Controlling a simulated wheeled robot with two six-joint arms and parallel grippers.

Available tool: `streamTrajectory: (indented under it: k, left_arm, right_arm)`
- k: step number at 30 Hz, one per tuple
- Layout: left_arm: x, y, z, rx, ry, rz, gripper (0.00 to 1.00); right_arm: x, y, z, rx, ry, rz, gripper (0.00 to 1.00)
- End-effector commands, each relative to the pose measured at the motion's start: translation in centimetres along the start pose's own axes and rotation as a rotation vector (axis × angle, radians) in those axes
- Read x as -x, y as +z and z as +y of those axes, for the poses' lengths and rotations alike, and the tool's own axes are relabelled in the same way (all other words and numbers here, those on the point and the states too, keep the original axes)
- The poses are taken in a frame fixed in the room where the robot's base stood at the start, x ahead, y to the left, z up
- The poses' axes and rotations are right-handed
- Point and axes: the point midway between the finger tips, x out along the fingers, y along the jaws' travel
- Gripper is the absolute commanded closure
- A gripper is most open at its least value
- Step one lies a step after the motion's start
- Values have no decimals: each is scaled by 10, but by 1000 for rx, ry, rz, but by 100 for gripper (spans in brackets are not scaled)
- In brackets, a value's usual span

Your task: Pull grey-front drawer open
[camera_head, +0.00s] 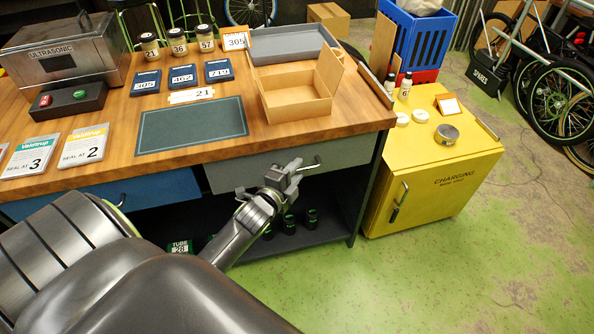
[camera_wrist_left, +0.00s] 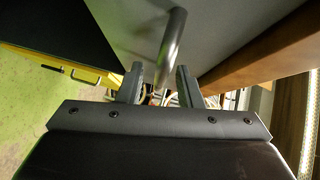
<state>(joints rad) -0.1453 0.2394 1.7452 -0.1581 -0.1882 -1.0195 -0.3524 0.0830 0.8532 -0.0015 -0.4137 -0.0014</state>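The grey-front drawer (camera_head: 240,172) sits under the workbench top, right of a blue drawer front (camera_head: 150,192). It looks shut. Its bar handle (camera_head: 312,164) shows just right of my left gripper (camera_head: 284,178). In the left wrist view the grey front (camera_wrist_left: 215,25) fills the top, and the dark handle (camera_wrist_left: 174,40) reaches down between the two fingers of my left gripper (camera_wrist_left: 158,72). The fingers stand apart, with gaps visible beside the handle, so I see no firm grip on it. My right gripper is not in view.
The wooden bench top (camera_head: 225,88) carries a cardboard box (camera_head: 297,92), a grey tray (camera_head: 290,45) and a dark green mat (camera_head: 192,125). A yellow charging cabinet (camera_head: 435,185) stands to the right. Dark bottles stand on the shelf below the drawer. Green floor (camera_head: 400,285) in front is clear.

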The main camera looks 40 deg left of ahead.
Motion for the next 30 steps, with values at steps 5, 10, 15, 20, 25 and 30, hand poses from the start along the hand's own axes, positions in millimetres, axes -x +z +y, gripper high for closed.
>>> streamTrajectory:
  k: [5, 10, 15, 20, 25, 30]
  left_arm:
    - [-9, 0, 0, 0, 0, 0, 68]
    - [-10, 0, 0, 0, 0, 0, 68]
    - [-9, 0, 0, 0, 0, 0, 78]
    - [-9, 0, 0, 0, 0, 0, 99]
    - [-9, 0, 0, 0, 0, 0, 100]
    - [-9, 0, 0, 0, 1, 0, 100]
  right_arm:
    - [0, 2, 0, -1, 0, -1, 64]
    - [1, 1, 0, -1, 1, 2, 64]
    - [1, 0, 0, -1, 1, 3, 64]
    - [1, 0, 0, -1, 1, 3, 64]
    - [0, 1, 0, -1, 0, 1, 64]
    - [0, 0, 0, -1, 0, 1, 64]
